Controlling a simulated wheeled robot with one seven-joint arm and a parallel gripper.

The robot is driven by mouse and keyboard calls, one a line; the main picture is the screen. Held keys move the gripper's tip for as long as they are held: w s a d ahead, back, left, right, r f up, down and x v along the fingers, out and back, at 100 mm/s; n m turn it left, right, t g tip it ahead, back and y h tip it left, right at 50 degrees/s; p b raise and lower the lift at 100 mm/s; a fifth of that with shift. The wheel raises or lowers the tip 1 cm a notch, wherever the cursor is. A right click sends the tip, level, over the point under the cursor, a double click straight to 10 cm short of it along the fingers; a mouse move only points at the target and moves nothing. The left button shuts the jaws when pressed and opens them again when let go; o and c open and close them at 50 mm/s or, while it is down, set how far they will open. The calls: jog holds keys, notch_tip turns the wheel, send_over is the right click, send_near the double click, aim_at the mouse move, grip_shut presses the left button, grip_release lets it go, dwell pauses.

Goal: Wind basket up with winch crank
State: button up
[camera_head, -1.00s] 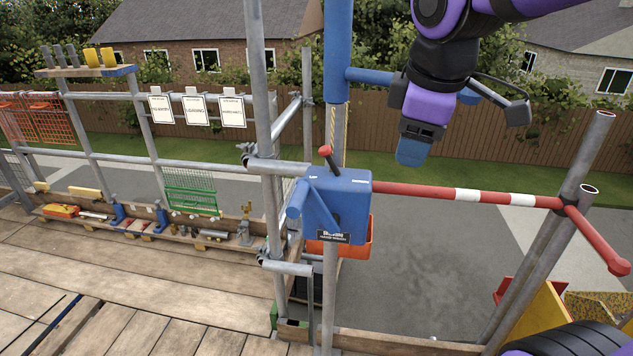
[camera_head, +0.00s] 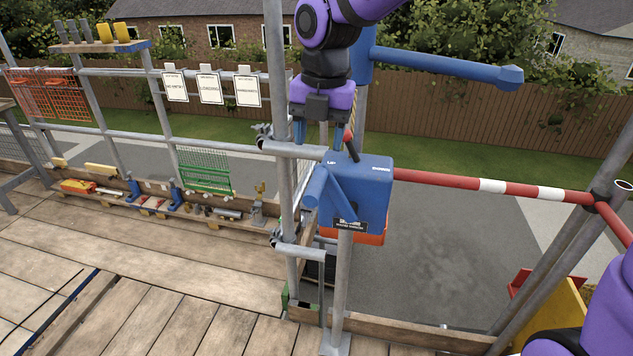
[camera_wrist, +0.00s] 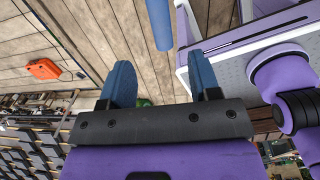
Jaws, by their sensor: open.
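The blue winch box (camera_head: 372,190) sits on a grey post, with UP and DOWN marks on top and a red-knobbed lever (camera_head: 348,138). A blue crank arm slants across its front to a blue cylindrical grip (camera_head: 315,187) at its left. My gripper (camera_head: 319,137) points down above and behind the grip in the head view, its two blue fingers apart and empty. In the wrist view my gripper (camera_wrist: 162,82) is open, and a blue cylinder (camera_wrist: 159,22), likely the crank grip, lies ahead between the finger lines, untouched. An orange container (camera_head: 372,234), possibly the basket, is mostly hidden behind the winch.
Scaffold poles (camera_head: 279,120) stand close left of the winch. A red-white barrier bar (camera_head: 480,185) extends right. A blue hoist boom (camera_head: 440,66) is overhead. The plank deck (camera_head: 170,285) in front is largely clear.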

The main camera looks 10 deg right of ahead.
aim_at(321, 185)
jog(key=f, duration=1)
jog(key=shift+a+f, duration=0.1)
jog(key=shift+a, duration=0.2)
grip_shut()
jog(key=shift+s+d+r, duration=0.15)
jog(key=shift+d+r, duration=0.1)
jog(key=shift+d, duration=0.25)
